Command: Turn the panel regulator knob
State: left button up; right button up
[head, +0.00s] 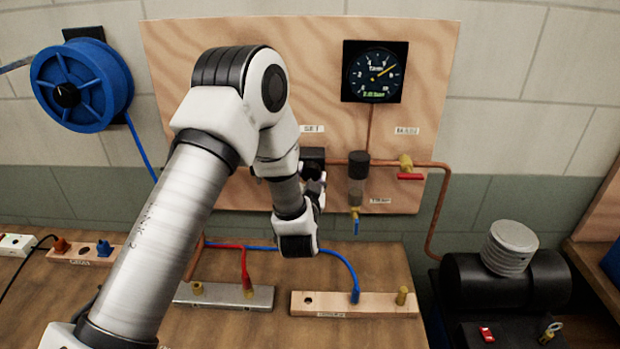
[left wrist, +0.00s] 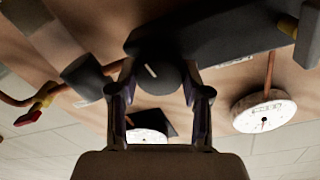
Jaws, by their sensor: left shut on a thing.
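The regulator knob (left wrist: 168,78) is a dark round cap with a white pointer line, seen close in the left wrist view. It sits on a dark regulator body (left wrist: 215,38). My left gripper (left wrist: 158,80) is shut on the knob, one finger at each side. In the head view, part of the regulator (head: 312,156) shows on the wooden panel (head: 440,60), and my left arm and wrist hide the knob. A black gauge (head: 375,75) with a yellow needle and green digits is mounted at the panel's upper right. My right gripper is in neither view.
Copper pipe (head: 432,215), a dark filter (head: 358,165) and a valve with a red handle (head: 410,177) are right of the regulator. Below, two hose blocks (head: 222,296) (head: 330,310) lie on the bench. A blue hose reel (head: 82,85) hangs left; a compressor (head: 510,280) stands right.

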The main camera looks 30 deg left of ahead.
pick_arm(q)
jog(key=n+b, duration=0.3)
jog(key=b, duration=0.1)
jog(key=n+b, duration=0.6)
jog(key=b, duration=0.1)
jog(key=shift+w+f+y+b, duration=0.1)
jog(key=shift+f+y+b, duration=0.2)
jog(key=n+y+b, duration=0.1)
jog(key=n+b, duration=0.8)
jog(key=b, duration=0.2)
jog(key=shift+r+n, duration=0.1)
jog(key=shift+n, duration=0.2)
jog(key=shift+r+n+b, duration=0.15)
jog(key=shift+n+b, duration=0.75)
jog(key=shift+b, duration=0.05)
jog(key=shift+r+n+b, duration=0.15)
jog(key=shift+n+b, duration=0.15)
jog(key=o, duration=1.1)
jog(key=shift+w, duration=0.1)
jog(key=shift+o, duration=0.4)
jog(key=shift+w, duration=0.25)
jog(key=shift+f, duration=0.2)
jog(key=shift+s, duration=0.15)
